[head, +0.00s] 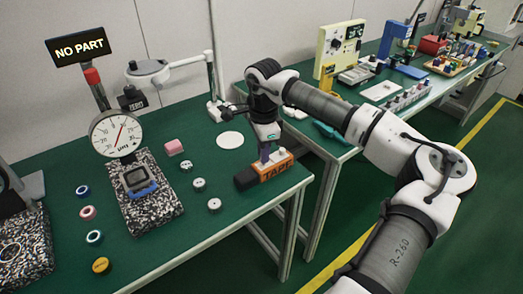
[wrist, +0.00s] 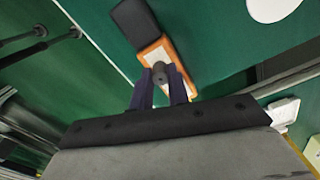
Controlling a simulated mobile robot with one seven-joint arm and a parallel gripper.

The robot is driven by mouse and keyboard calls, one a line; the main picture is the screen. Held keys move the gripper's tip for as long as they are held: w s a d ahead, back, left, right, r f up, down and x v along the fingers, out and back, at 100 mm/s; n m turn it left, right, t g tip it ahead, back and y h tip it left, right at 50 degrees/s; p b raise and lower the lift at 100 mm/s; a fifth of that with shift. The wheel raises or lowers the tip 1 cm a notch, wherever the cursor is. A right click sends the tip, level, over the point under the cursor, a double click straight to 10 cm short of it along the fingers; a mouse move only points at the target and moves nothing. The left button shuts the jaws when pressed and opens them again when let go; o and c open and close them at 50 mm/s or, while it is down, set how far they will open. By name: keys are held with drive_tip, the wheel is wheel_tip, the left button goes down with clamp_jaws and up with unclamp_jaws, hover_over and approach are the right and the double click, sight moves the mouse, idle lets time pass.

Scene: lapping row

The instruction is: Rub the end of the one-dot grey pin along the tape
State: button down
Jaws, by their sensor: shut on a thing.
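My gripper (head: 265,153) points down over the orange block marked TAPE (head: 278,172), near the table's right edge. In the wrist view its two dark fingers (wrist: 164,84) are shut on a grey pin (wrist: 168,77), seen at its round end. The pin stands over the block's pale strip (wrist: 157,50), inside the orange rim (wrist: 143,52). The pin's lower end is hidden, so I cannot tell whether it touches the strip. I cannot make out its dots. A dark part (head: 246,178) forms the block's left end.
Several small grey-white round pieces (head: 199,183) stand left of the block. A white disc (head: 230,140) lies behind it. A dial gauge (head: 116,133) on a speckled base (head: 155,210) stands further left, by several coloured rings. A gap separates the second table (head: 330,135).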

sight(259, 167)
drive_tip(key=shift+w+d, duration=0.4)
drive_tip(key=shift+d, duration=0.15)
drive_tip(key=shift+s+a, duration=0.45)
drive_tip(key=shift+a, duration=0.15)
drive_tip(key=shift+s+a, duration=0.4)
drive_tip(key=shift+a, duration=0.2)
idle(0.8)
wheel_tip(259, 167, up, 6)
drive_tip(key=p, duration=0.2)
drive_tip(key=shift+p, duration=0.4)
idle(0.4)
